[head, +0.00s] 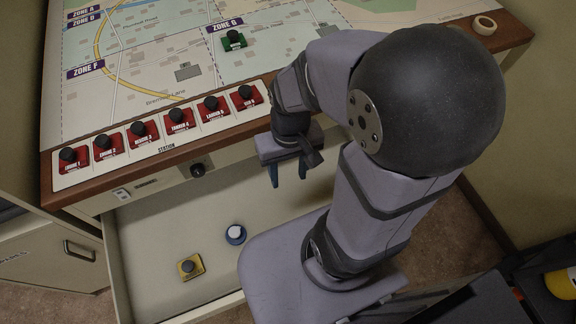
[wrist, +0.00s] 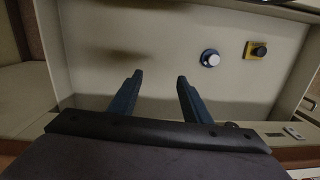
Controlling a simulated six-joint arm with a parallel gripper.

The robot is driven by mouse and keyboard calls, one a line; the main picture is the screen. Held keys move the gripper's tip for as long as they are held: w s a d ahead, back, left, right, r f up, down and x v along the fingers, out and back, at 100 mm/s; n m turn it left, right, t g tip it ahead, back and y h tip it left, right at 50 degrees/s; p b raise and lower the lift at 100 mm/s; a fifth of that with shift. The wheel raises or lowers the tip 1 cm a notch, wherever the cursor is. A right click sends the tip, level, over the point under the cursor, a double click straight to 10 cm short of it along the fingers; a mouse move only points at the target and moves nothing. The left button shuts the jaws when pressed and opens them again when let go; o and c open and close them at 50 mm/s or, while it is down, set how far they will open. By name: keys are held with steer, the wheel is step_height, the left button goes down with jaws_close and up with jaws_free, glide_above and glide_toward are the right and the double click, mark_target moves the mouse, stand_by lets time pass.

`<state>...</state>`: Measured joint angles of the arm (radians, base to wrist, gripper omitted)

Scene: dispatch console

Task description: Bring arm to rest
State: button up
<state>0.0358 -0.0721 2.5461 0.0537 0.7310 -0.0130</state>
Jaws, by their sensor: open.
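My gripper (head: 288,174) hangs from my arm just in front of the console's wooden edge, over the open drawer (head: 170,225). Its two blue fingers are apart with nothing between them. In the wrist view the fingers (wrist: 155,88) point down at the bare drawer floor. My arm stands bent at the right of the head view, and its large dark joint hides part of the map. Its lower links cover the drawer's right part.
A blue piece with a white top (head: 235,233) and a yellow piece with a black knob (head: 190,266) lie in the drawer. Red pieces (head: 179,121) line the station strip. A green piece (head: 234,40) is on the map near Zone G.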

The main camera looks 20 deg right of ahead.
steer(key=shift+w+r+n+t, duration=0.3)
steer(key=shift+w+r+n, duration=0.1)
steer(key=shift+r, duration=0.1)
step_height(320, 180, up, 10)
steer(key=p, duration=1)
